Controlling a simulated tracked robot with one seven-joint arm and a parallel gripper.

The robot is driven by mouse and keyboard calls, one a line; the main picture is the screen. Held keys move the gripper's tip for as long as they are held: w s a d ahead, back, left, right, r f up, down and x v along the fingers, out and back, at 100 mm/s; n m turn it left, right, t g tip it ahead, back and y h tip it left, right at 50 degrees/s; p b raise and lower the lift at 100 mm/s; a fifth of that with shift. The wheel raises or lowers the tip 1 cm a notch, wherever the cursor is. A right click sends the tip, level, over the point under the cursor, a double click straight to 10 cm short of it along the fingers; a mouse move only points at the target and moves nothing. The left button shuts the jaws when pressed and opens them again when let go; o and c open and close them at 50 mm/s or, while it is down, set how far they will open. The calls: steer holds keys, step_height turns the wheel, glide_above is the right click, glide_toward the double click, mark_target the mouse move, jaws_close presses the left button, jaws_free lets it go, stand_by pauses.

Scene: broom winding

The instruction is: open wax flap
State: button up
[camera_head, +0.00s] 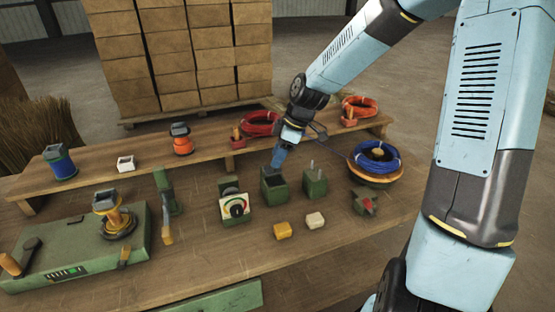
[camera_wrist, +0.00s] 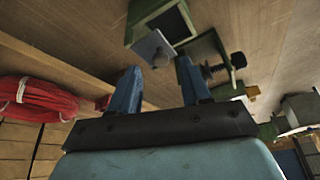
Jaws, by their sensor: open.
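My gripper (camera_head: 279,157) is above the bench, just over an open-topped dark green box (camera_head: 275,189). In the wrist view its two blue fingers are spread, with nothing held between them (camera_wrist: 158,82). Beyond the fingertips, that view shows a green box (camera_wrist: 160,18) with a pale square plate (camera_wrist: 154,47) at its near side. The plate may be the flap, but I cannot tell for certain. The fingertips look apart from it. A yellow block (camera_head: 283,230) and a cream block (camera_head: 315,220) lie on the bench in front of the box.
A box with a coloured dial (camera_head: 235,206) stands left of the green box, and a green block with pins (camera_head: 315,185) stands right. A red coil (camera_head: 261,123) lies on the raised shelf behind. A blue coil (camera_head: 376,155) is farther right. The front bench is mostly clear.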

steer(key=shift+x, duration=1.1)
steer(key=shift+d, duration=0.1)
jaws_close()
